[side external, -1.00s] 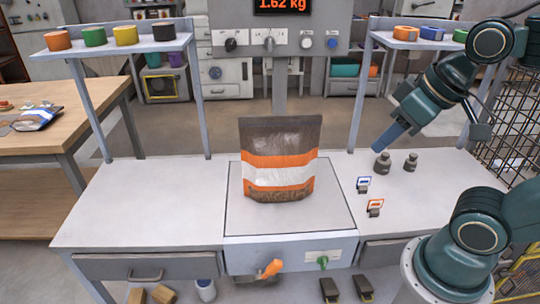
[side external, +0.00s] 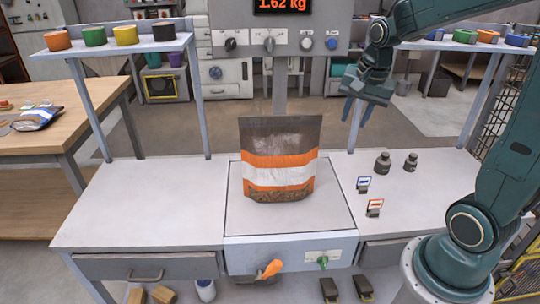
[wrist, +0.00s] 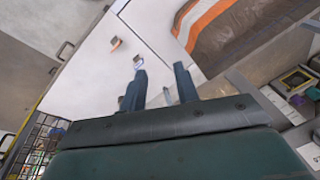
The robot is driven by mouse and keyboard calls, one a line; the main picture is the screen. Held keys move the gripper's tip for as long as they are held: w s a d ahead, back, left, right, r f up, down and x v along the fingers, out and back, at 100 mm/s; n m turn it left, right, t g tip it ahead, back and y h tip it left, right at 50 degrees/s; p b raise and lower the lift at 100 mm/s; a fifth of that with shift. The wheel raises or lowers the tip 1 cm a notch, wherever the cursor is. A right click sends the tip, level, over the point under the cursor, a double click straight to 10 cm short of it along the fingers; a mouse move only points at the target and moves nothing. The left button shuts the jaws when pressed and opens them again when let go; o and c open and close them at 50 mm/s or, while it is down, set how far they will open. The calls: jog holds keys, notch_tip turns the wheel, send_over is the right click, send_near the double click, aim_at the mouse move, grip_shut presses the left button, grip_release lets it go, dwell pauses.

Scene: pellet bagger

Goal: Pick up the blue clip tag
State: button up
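The blue clip tag (side external: 364,183), a small white card with a blue border on a dark clip, stands on the white bench right of the scale plate. An orange-bordered clip tag (side external: 375,206) stands just in front of it. My gripper (side external: 355,111) hangs above and behind the blue tag, clear of the bench. In the wrist view my gripper (wrist: 160,82) has its two fingers apart with nothing between them. There the blue tag (wrist: 138,59) shows just beyond the left fingertip, and the orange tag (wrist: 115,43) lies farther off.
A filled brown, orange and white bag (side external: 279,160) stands upright on the scale plate (side external: 245,220). Two grey weights, a larger (side external: 383,163) and a smaller (side external: 410,161), stand behind the tags. Shelf posts rise at the back. The bench around the tags is otherwise clear.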

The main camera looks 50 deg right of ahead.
jog(key=w+d+f+m+g, duration=0.1)
jog(key=w+d+f+m, duration=0.1)
jog(key=d+f+m, duration=0.7)
jog(key=m+g+y, duration=0.1)
jog(key=m, duration=0.3)
send_over(365, 177)
notch_tip(365, 177, down, 8)
jog(key=shift+w+d+r, duration=0.15)
jog(key=shift+f, duration=4.25)
jog(key=shift+f, duration=0.15)
jog(key=shift+f, duration=2.45)
